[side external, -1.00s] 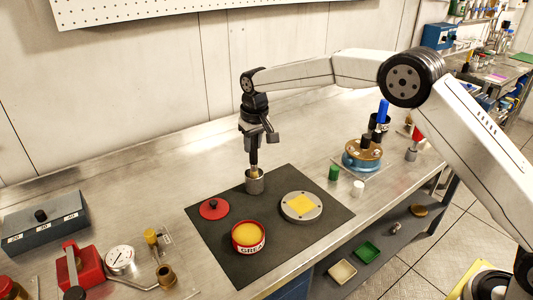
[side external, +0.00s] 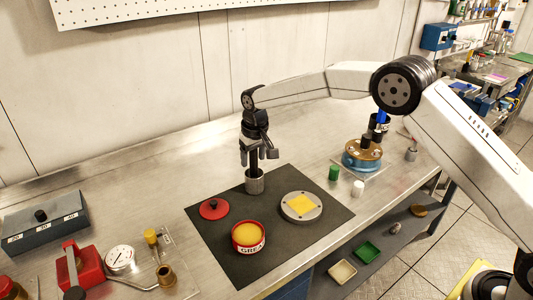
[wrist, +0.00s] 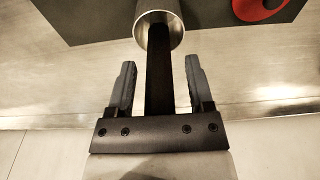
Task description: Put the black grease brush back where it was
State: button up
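The black grease brush (side external: 254,162) stands upright with its lower end inside a grey metal cup (side external: 255,183) at the back edge of the dark mat. Its bristles are hidden in the cup. In the wrist view the black handle (wrist: 159,75) runs between my fingers into the cup mouth (wrist: 174,28). My gripper (side external: 259,155) is right above the cup, around the handle. Its two fingers (wrist: 158,85) are spread, with a gap on each side of the handle.
On the mat (side external: 280,190) are a red lid (side external: 214,209), an open red grease tin (side external: 248,238) and a round grey plate with a yellow square (side external: 301,206). Green (side external: 334,173) and white (side external: 357,188) small cylinders and a blue-and-brass device (side external: 362,155) stand to the right.

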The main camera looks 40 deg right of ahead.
jog(key=shift+r, duration=0.1)
notch_tip(320, 180, up, 12)
jog(key=s, duration=0.1)
jog(key=shift+s, duration=0.2)
dwell(0.6)
dwell(0.6)
jog(key=s+d+f, duration=0.3)
jog(key=s, duration=0.7)
jog(key=s+d+f, duration=0.3)
jog(key=s+f, duration=0.1)
jog(key=s, duration=0.7)
jog(key=s+d+f+t, duration=0.1)
jog(key=s+d+f, duration=0.2)
jog(key=s, duration=0.7)
jog(key=shift+s+d+f, duration=0.15)
jog(key=shift+d+f, duration=0.1)
jog(key=shift+f, duration=0.25)
